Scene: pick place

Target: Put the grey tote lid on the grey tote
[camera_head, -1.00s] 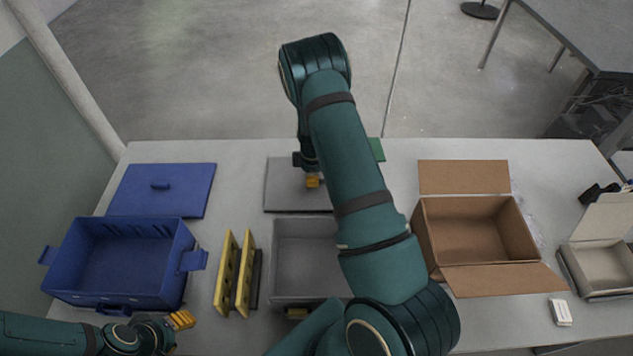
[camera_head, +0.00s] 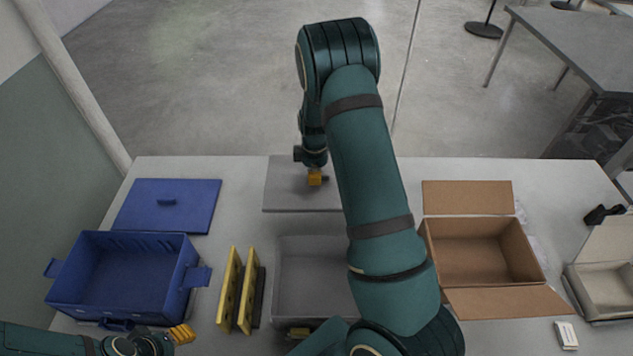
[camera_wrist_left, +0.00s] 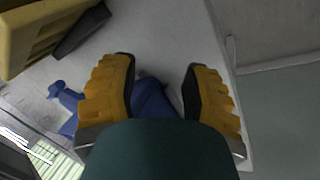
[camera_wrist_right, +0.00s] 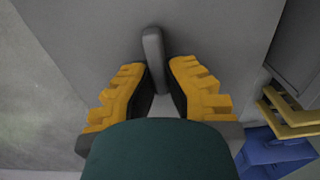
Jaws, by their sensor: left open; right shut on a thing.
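The grey tote lid (camera_head: 285,193) is a flat grey plate at the back middle of the table, behind the grey tote. My right gripper (camera_head: 316,178) is shut on its upright handle, which stands between the yellow fingers in the right wrist view (camera_wrist_right: 153,55). The lid looks slightly raised; the gap beneath it cannot be seen. The grey tote (camera_head: 275,275) is open and looks empty; my right arm hides its right side. My left gripper (camera_head: 182,334) is open and empty at the front left, by the blue tote; its spread fingers show in the left wrist view (camera_wrist_left: 160,85).
A blue tote (camera_head: 120,308) stands at the left with its blue lid (camera_head: 168,205) flat behind it. Yellow upright panels (camera_head: 230,290) stand between the totes. An open cardboard box (camera_head: 480,250) and a pale open box (camera_head: 603,285) are at the right.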

